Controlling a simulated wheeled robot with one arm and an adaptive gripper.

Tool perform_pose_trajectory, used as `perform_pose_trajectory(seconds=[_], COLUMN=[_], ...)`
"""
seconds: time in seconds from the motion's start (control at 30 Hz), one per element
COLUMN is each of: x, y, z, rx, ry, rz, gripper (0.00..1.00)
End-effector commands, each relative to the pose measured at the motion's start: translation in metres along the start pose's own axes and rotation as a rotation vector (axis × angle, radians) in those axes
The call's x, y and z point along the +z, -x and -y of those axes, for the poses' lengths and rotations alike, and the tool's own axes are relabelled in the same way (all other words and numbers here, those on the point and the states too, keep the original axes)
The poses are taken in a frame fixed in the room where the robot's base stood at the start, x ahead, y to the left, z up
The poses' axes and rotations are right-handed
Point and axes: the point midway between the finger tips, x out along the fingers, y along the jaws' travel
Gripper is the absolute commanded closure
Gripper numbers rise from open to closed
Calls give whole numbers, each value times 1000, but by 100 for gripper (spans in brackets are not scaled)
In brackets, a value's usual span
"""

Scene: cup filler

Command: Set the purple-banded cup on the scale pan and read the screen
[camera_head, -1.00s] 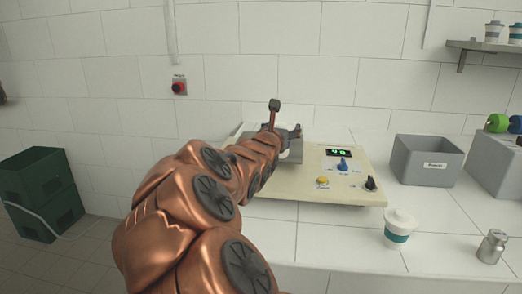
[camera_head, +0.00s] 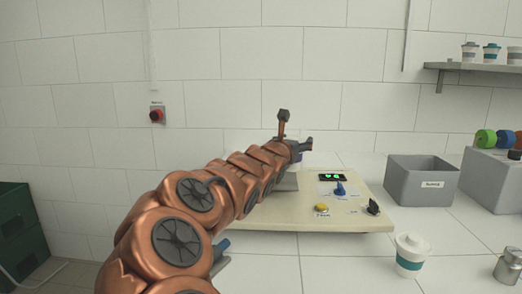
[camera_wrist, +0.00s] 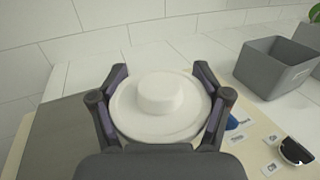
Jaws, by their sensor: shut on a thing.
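My gripper (camera_wrist: 158,108) is shut on a cup with a white lid (camera_wrist: 160,95), its fingers on either side of the lid in the wrist view. The cup's band is hidden in the wrist view. In the head view my gripper (camera_head: 299,148) is above the left part of the cream panel (camera_head: 270,220), and my arm hides most of the cup. A grey plate (camera_wrist: 60,135), apparently the scale pan, lies at lower left in the wrist view. I cannot tell if the cup touches it. The screen (camera_head: 332,177) shows green digits, too small to read.
The panel has a blue knob (camera_head: 340,189), a yellow button (camera_head: 321,208) and a black knob (camera_head: 373,207). A teal-banded cup (camera_head: 411,254) and a metal canister (camera_head: 507,271) stand at right. A grey bin (camera_head: 422,182) stands behind. Green crates (camera_head: 15,225) are at left.

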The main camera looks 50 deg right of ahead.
Motion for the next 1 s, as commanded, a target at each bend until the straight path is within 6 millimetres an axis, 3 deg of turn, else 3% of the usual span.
perform_pose_trajectory(seconds=[0.17,1.0], x=[6,-4], y=[-4,-25], z=[-13,-67], rx=[0,10], ry=[2,-3], rz=[9,0], gripper=[66,66])
